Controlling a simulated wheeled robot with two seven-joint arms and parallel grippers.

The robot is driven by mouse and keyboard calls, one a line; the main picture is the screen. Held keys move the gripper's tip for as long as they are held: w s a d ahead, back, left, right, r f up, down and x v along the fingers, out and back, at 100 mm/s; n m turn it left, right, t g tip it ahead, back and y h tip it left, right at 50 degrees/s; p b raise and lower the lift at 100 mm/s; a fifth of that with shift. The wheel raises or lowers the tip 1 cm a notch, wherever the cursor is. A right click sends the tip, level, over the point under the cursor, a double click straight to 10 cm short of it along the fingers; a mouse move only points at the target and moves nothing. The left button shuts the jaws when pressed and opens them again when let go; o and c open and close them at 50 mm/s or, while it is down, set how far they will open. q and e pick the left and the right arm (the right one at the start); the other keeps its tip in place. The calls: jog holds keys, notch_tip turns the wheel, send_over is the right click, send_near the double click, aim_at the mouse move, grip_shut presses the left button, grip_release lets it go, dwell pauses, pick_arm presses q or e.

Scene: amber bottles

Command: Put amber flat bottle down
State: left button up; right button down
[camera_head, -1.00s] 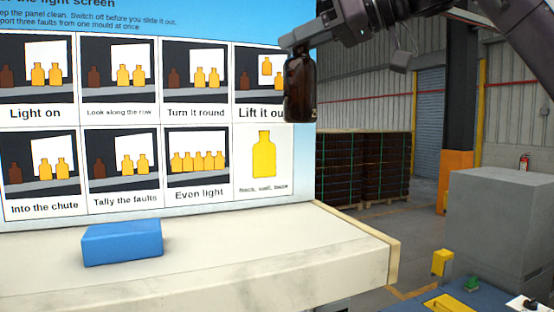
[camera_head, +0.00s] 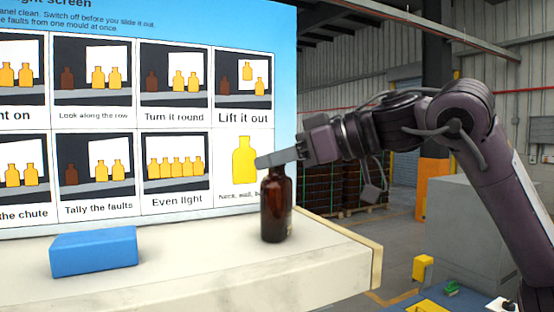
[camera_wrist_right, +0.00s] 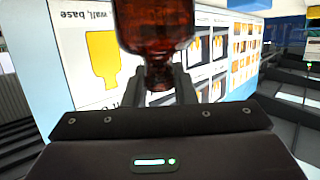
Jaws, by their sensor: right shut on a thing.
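The amber flat bottle (camera_head: 277,212) is upright at the right part of the pale counter (camera_head: 200,270) in the head view. Its base is at or just above the counter top; I cannot tell whether it touches. My right gripper (camera_head: 280,160) is shut on the bottle's neck from the right. In the right wrist view the bottle (camera_wrist_right: 155,25) fills the top middle, with its neck between the fingers (camera_wrist_right: 158,88). My left gripper is not in view.
A blue block (camera_head: 94,251) lies on the counter to the left. A picture board (camera_head: 215,120) stands behind the counter. The counter's right edge (camera_head: 376,266) is close to the bottle. The counter between block and bottle is clear.

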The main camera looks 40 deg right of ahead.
jog(key=shift+d, duration=0.1)
jog(key=shift+f, duration=0.15)
jog(key=c, duration=1.2)
grip_release()
jog(key=shift+c, duration=0.2)
jog(key=shift+o, duration=0.3)
